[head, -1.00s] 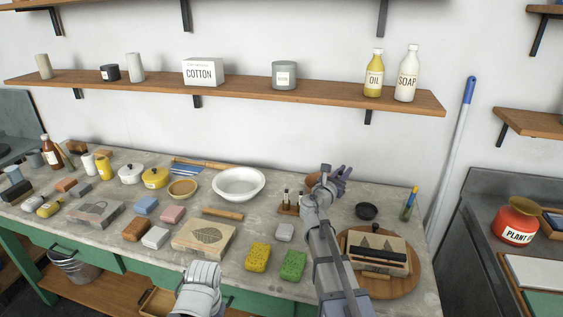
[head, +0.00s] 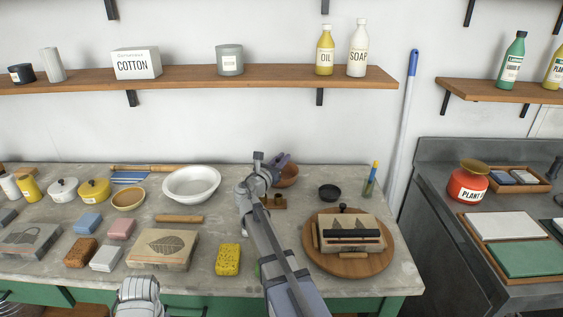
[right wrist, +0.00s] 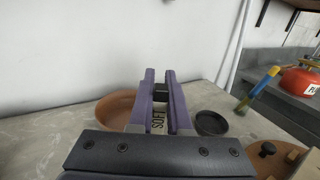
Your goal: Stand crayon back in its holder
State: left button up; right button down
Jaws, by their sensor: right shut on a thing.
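My right gripper (head: 278,161) is at the back right of the grey workbench (head: 205,255), in front of a copper bowl in the head view. In the right wrist view its purple fingers (right wrist: 161,86) are shut on a dark crayon (right wrist: 158,119) with a pale label reading SOFT. The crayon's black end shows between the fingertips. The small wooden holder (head: 279,203) stands on the bench, partly hidden behind my right wrist and forearm.
The copper bowl (head: 290,177) also shows in the right wrist view (right wrist: 114,108). A black dish (head: 329,192) and a blue-and-yellow tool in a jar (head: 370,182) stand to the right. A round wooden board (head: 311,255) carries a block and roller. A white basin (head: 191,183) stands left.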

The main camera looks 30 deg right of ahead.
jog(key=shift+f, duration=0.15)
notch_tip(320, 180, down, 9)
jog(key=b, duration=0.8)
jog(key=shift+r+b, duration=0.2)
jog(key=shift+b, duration=0.2)
jog(key=c, duration=0.8)
grip_release()
jog(key=shift+v, duration=3.9)
jog(key=shift+s, duration=0.1)
